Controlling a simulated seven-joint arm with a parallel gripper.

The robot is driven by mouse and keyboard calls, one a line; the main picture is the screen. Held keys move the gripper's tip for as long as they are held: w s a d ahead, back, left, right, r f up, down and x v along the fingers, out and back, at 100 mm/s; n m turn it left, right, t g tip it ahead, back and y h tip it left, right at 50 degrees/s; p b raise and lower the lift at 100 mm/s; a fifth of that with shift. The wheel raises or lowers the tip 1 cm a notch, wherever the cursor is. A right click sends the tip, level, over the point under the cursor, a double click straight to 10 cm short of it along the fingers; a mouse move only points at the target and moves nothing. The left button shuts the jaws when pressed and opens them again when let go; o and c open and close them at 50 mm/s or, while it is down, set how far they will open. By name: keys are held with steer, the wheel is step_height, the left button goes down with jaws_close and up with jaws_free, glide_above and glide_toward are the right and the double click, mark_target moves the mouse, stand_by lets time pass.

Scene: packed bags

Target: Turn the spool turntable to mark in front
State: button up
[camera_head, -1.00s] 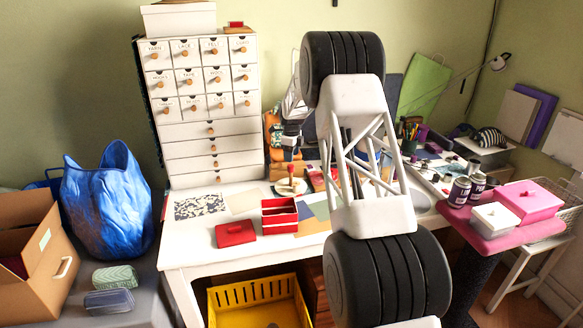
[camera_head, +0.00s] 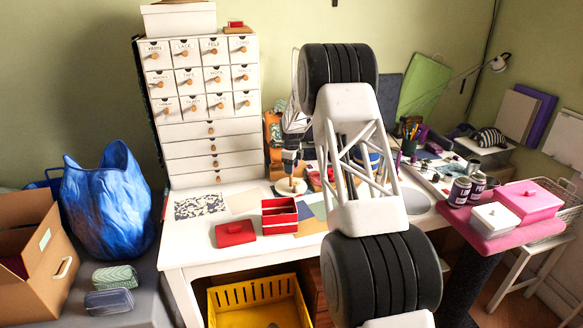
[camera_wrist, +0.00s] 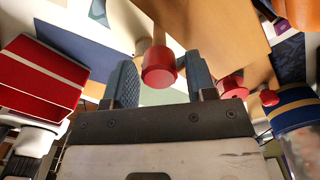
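The spool turntable (camera_head: 285,190) is a small pale round disc on the white table, left of my arm column in the head view. An upright peg stood on it, and its red top now shows as a red knob (camera_wrist: 158,72) in the wrist view. My gripper (camera_head: 291,166) is directly over the turntable, pointing down. In the wrist view its two dark fingers are apart, one on each side of the red knob, with gaps visible. I cannot tell any contact. The turntable's mark cannot be made out.
An open red box (camera_head: 279,222) and its red lid (camera_head: 235,234) lie in front of the turntable. The drawer cabinet (camera_head: 211,150) stands behind left. Fabric sheets (camera_head: 200,206) lie flat on the table. A pink box (camera_head: 529,200) and cans are at the right.

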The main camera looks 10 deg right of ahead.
jaws_close()
steer(key=shift+m, duration=1.6)
steer(key=shift+o, duration=1)
jaws_free()
steer(key=shift+r, duration=0.1)
